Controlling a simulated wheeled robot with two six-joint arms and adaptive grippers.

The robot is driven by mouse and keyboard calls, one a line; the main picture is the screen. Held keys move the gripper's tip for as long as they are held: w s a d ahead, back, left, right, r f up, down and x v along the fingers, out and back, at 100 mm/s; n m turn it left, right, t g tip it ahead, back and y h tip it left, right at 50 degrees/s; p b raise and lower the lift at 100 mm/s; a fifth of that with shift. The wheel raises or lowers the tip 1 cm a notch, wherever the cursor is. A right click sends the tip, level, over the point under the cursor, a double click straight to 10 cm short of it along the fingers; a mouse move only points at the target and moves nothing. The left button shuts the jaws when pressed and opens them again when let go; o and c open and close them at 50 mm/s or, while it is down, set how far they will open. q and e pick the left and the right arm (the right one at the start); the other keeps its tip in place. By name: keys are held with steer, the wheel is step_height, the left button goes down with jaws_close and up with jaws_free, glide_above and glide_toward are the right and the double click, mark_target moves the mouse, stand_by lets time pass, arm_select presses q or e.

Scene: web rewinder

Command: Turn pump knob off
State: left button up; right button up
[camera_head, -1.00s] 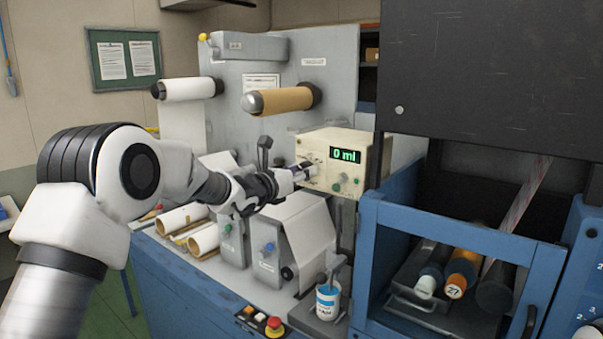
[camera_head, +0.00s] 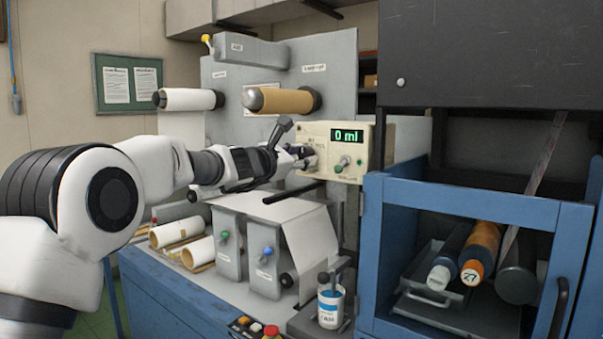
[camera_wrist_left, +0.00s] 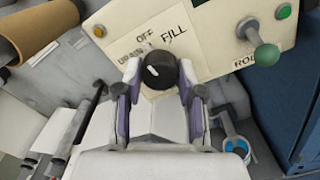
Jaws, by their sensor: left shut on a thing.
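The cream pump box (camera_head: 318,131) stands at the back of the bench, with a green display (camera_head: 347,136) reading "0 ml". In the left wrist view the black pump knob (camera_wrist_left: 160,71) sits on its panel (camera_wrist_left: 206,50), below the labels OFF, FILL and DRAIN. The knob has a short white mark; which label it points at is hard to tell. My left gripper (camera_head: 303,158) reaches the panel's left part and hides the knob in the head view. Its fingers (camera_wrist_left: 160,80) are shut on the knob from both sides. My right gripper is not in view.
A green-tipped lever (camera_wrist_left: 266,55) projects from the panel right of the knob. Below are two grey boxes with knobs (camera_head: 248,245), a paper web and a blue-labelled can (camera_head: 330,305). A blue frame (camera_head: 470,205) with rolls stands close on the right.

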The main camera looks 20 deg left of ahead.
arm_select(q)
steer(key=shift+m+b, duration=0.55)
steer(key=shift+m, duration=0.15)
steer(key=o, duration=1.1)
steer(key=shift+o, duration=0.2)
steer(key=v, duration=1.2)
